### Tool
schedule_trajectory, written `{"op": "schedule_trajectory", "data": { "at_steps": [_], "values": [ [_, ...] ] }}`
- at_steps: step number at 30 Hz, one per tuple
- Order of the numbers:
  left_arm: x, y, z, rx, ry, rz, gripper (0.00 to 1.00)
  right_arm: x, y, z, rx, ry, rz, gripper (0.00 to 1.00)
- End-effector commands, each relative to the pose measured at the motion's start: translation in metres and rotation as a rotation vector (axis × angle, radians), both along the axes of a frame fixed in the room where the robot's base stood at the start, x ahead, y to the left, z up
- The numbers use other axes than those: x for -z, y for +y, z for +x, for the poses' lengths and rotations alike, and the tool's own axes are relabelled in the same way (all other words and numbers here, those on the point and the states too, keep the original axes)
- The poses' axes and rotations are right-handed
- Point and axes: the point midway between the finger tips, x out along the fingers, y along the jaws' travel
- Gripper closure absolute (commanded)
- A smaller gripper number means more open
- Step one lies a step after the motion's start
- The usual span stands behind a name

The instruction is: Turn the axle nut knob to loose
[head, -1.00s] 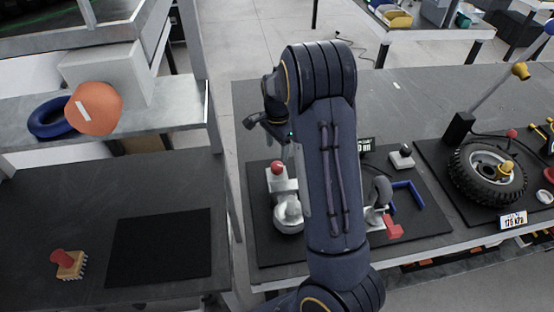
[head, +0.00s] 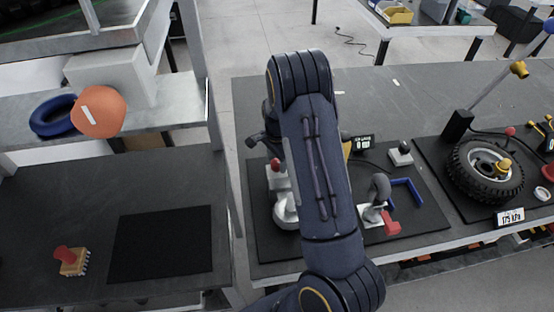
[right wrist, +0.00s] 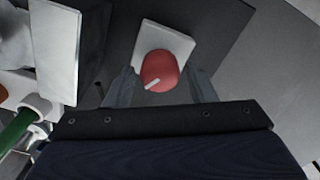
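A round red knob (right wrist: 160,70) with a white pointer line sits on a pale square block (right wrist: 178,42) in the right wrist view. The pointer line points to the lower left there. My right gripper (right wrist: 164,86) is open, with one finger on each side of the knob's near part; I cannot tell whether either finger touches it. In the head view a red knob (head: 275,165) tops a pale fixture (head: 284,205) on a dark mat, just left of my right forearm. My right arm hides most of the gripper there. My left gripper is not in view.
Right of my arm stand a grey clamp-like piece (head: 379,188), a red block (head: 391,226), a blue bracket (head: 407,190) and a small display (head: 362,143). A tire (head: 484,172) lies farther right. A brush (head: 72,260) is on the left bench.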

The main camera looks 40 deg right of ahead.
Motion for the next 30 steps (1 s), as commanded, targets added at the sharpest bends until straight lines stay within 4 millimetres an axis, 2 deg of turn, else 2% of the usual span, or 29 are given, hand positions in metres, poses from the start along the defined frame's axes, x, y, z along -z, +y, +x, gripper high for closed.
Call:
{"op": "schedule_trajectory", "data": {
  "at_steps": [1, 6, 8, 20, 30],
  "values": [
    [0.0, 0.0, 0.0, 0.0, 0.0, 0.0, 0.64, 0.0, 0.0, 0.0, 0.0, 0.0, 0.0, 0.56],
    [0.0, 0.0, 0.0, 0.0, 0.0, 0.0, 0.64, 0.0, 0.0, 0.0, 0.0, 0.0, 0.0, 0.79],
    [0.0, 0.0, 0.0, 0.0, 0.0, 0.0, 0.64, 0.0, 0.0, 0.0, 0.0, 0.0, 0.0, 0.85],
    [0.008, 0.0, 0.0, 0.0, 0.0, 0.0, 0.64, 0.001, -0.001, 0.0, -0.089, -0.001, -0.001, 0.85],
    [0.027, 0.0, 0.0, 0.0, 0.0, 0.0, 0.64, 0.002, -0.001, 0.0, -0.364, -0.002, -0.001, 0.85]
  ]
}}
